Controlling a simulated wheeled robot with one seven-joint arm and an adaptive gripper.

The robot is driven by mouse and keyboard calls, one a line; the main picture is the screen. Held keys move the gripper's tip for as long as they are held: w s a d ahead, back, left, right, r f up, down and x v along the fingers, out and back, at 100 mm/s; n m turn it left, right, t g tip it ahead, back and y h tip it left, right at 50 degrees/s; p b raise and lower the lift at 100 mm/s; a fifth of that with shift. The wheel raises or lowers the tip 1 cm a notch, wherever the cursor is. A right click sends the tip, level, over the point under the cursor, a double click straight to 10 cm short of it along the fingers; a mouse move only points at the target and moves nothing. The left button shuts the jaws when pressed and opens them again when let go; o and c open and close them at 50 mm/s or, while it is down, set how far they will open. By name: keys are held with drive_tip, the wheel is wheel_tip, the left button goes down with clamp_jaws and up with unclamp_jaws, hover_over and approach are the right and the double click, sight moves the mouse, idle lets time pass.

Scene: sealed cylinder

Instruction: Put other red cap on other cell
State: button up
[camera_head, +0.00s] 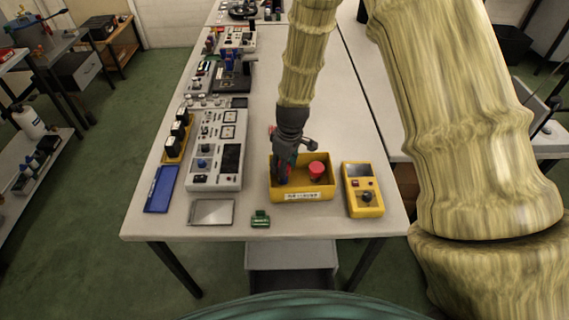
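A red cap (316,170) shows in the right part of the yellow bin (303,196), near the front of the table. My gripper (281,178) reaches down into the left part of the bin, left of that red cap and apart from it. Bits of red show by the gripper's fingers, but I cannot tell whether they belong to a cap or to the gripper. Several dark cells (177,131) with pale tops stand in a row in a yellow holder (172,156) at the table's left edge. Their details are too small to tell.
A grey control panel (202,170) lies between the holder and the bin. A yellow meter (363,197) is right of the bin. A blue case (161,188), a grey plate (211,212) and a small green part (260,219) lie along the front. Bare tabletop shows behind the meter.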

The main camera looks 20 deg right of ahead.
drive_tip(key=shift+f, duration=0.55)
idle(0.7)
drive_tip(key=o, duration=0.9)
drive_tip(key=shift+c, duration=0.2)
drive_tip(key=o, duration=0.4)
drive_tip(key=shift+o, duration=0.2)
drive_tip(key=shift+r, duration=0.15)
drive_tip(key=shift+r+p, duration=2.4)
drive_tip(key=shift+r, duration=1)
